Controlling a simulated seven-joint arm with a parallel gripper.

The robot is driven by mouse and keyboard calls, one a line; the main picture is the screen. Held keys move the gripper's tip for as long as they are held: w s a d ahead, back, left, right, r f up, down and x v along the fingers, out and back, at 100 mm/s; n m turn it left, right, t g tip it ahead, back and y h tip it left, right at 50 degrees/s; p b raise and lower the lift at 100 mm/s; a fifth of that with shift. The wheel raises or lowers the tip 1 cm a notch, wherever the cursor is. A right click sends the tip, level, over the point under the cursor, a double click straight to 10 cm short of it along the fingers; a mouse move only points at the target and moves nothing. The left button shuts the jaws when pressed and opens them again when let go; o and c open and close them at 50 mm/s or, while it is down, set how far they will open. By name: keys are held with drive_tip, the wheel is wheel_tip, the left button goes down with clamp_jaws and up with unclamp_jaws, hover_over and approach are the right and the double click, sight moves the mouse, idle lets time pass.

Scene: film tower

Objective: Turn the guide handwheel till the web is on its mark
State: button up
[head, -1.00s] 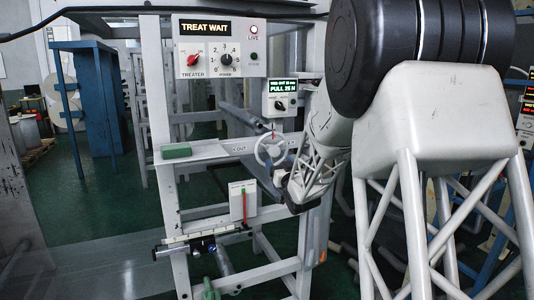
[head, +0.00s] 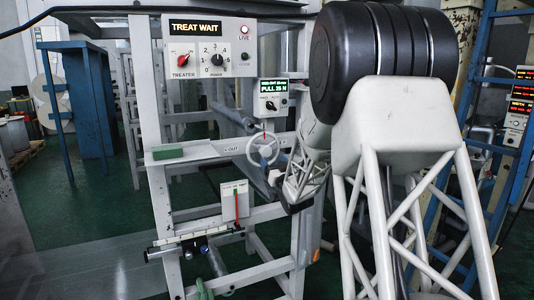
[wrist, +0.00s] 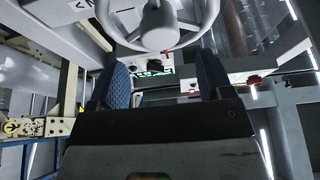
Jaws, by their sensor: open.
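The guide handwheel (head: 262,150) is a light grey spoked wheel on the frame's crossbar, beside an "OUT" arrow label. In the wrist view the handwheel (wrist: 160,25) fills the top, with its hub and lower rim showing. My gripper (head: 274,178) is just below and right of the wheel. In the wrist view my gripper (wrist: 165,78) has its two blue-padded fingers wide apart with nothing between them, below the rim. Contact with the rim cannot be told. A pale ruler-like scale (head: 205,236) and a white plate with a red upright line (head: 235,203) sit lower on the frame.
A panel (head: 210,46) reads "TREAT WAIT", with a red knob and a numbered dial. A small box with a green display (head: 273,96) is above the wheel. A green block (head: 168,153) lies on the crossbar. A blue stand (head: 80,95) is behind at left.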

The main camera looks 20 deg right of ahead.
sight(267, 152)
drive_tip(key=shift+x, duration=3.2)
drive_tip(key=c, duration=1.2)
